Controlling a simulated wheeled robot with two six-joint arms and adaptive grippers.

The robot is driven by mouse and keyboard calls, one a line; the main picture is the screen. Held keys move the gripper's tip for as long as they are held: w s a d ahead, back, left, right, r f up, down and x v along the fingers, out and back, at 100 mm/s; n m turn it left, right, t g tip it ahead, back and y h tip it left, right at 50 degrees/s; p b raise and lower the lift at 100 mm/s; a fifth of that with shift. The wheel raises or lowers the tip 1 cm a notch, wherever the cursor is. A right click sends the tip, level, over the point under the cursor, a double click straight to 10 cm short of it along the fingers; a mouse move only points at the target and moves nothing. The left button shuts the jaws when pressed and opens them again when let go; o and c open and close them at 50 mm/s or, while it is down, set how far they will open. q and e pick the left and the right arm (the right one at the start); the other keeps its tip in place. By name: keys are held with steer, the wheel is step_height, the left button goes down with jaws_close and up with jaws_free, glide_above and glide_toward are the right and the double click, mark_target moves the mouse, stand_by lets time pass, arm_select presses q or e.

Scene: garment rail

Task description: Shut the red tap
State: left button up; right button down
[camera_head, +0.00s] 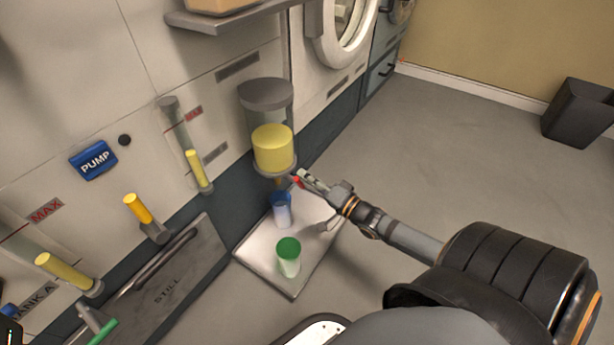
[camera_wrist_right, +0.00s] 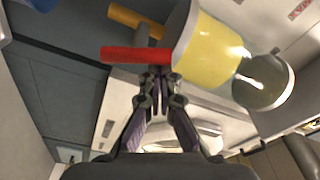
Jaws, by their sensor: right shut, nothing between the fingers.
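The red tap (camera_head: 297,181) shows as a small red bit below the clear cylinder of yellow liquid (camera_head: 273,148). In the right wrist view its red handle (camera_wrist_right: 135,55) lies straight across, beside the yellow-filled cylinder (camera_wrist_right: 212,50). My right gripper (camera_head: 304,178) reaches in from the right, its fingers shut and empty. In the wrist view its fingertips (camera_wrist_right: 155,76) are close to the handle's underside, near the cylinder end; I cannot tell if they touch. The gripper hides part of the tap in the head view.
Below the cylinder, a white tray (camera_head: 262,250) holds a blue-topped cup (camera_head: 282,212) and a green-topped cup (camera_head: 289,258). A yellow-orange handle (camera_wrist_right: 135,21) shows behind the red one. A shelf (camera_head: 225,20) juts out above. The floor at right is clear up to a dark bin (camera_head: 578,112).

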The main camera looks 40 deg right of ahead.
steer(key=shift+s+a+r+n, duration=0.1)
steer(key=shift+a+n, duration=0.1)
steer(key=shift+n, duration=0.6)
steer(key=n, duration=0.2)
steer(key=a+n+y+p, duration=0.1)
steer(key=n, duration=0.4)
steer(key=shift+s+a+y, duration=0.25)
steer(key=shift+s+y, duration=0.05)
steer(key=n, duration=0.1)
steer(key=n+p, duration=0.1)
steer(key=n, duration=0.1)
steer(key=shift+s+a+f+n+y, duration=0.1)
steer(key=shift+a+f+n+y, duration=0.2)
steer(key=shift+a, duration=0.05)
steer(key=shift+s+a+f+n+y+p, duration=0.15)
steer(key=shift+n+p, duration=0.15)
steer(key=shift+n, duration=0.3)
steer(key=shift+w+a+f+n+y+p, duration=0.15)
steer(key=shift+n+p, duration=0.1)
steer(key=shift+n, duration=0.35)
steer(key=shift+s+d, duration=0.1)
